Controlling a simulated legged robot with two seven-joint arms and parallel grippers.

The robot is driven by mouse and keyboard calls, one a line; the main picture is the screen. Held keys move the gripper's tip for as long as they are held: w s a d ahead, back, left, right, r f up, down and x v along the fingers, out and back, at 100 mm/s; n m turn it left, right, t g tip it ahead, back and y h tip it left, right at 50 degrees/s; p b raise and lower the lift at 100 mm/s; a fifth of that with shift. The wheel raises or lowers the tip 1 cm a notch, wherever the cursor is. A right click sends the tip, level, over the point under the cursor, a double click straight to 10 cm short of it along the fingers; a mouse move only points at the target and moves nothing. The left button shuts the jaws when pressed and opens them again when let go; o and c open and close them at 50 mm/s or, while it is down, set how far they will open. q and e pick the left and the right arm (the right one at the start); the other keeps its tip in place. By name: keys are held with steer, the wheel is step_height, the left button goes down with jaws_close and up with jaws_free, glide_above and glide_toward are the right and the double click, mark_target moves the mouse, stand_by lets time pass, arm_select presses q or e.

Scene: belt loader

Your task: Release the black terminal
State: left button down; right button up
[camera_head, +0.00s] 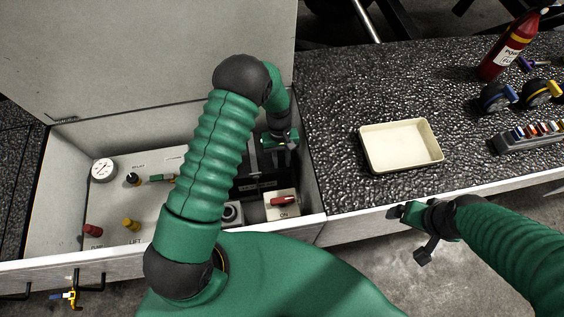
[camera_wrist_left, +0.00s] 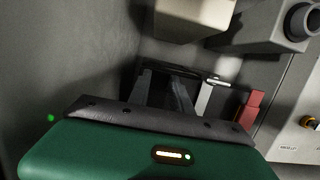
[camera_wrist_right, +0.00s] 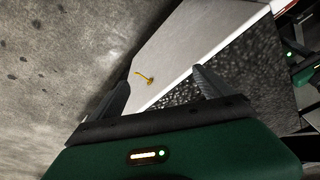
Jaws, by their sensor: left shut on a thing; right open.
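My left gripper (camera_head: 284,158) reaches down into the right end of the open grey compartment (camera_head: 130,130). In the left wrist view its fingers (camera_wrist_left: 164,88) are shut on a dark piece, taken to be the black terminal (camera_wrist_left: 158,92), largely hidden between them. A black block (camera_head: 258,187) lies just below and left of the gripper, partly hidden by my arm. My right gripper (camera_head: 408,230) is open and empty in front of the worktop edge; its spread fingers show in the right wrist view (camera_wrist_right: 163,80).
A red switch handle (camera_head: 285,201) marked ON is close below the left gripper. The panel has a gauge (camera_head: 103,170) and several knobs. A cream tray (camera_head: 400,171), a red extinguisher (camera_head: 508,47) and casters (camera_head: 497,97) stand on the dark worktop.

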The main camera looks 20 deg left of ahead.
arm_select(q)
steer(key=shift+w+a+r+g+h+b, duration=0.2)
steer(key=shift+w+g+h+b, duration=0.15)
steer(key=shift+g+b, duration=0.15)
steer(key=shift+w+a+r+g+h+b, duration=0.2)
steer(key=shift+w+g+h+b, duration=0.15)
steer(key=shift+g, duration=0.15)
steer(key=shift+r+g, duration=0.3)
steer(key=shift+r, duration=0.1)
